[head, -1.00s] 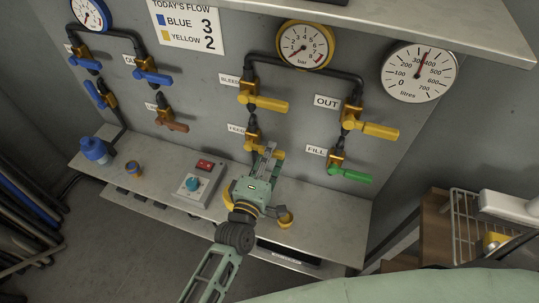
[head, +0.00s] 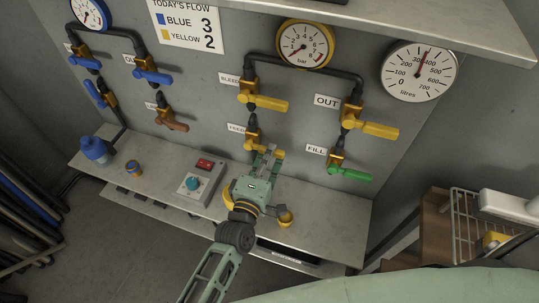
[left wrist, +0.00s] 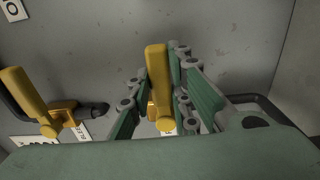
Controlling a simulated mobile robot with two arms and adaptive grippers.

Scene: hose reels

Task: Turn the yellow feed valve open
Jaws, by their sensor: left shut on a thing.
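The yellow feed valve (head: 260,148) is on the wall panel, beside its FEED label and below the bleed valve. Its handle points to the right in the head view, partly hidden by my fingers. My left gripper (head: 270,153) reaches up to it from below and is shut on the handle. In the left wrist view, a yellow handle (left wrist: 157,75) stands upright between the green finger pads (left wrist: 160,95). My right gripper is not in view.
The yellow bleed valve (head: 264,103) is just above, the yellow out valve (head: 372,129) and green fill valve (head: 350,174) to the right.

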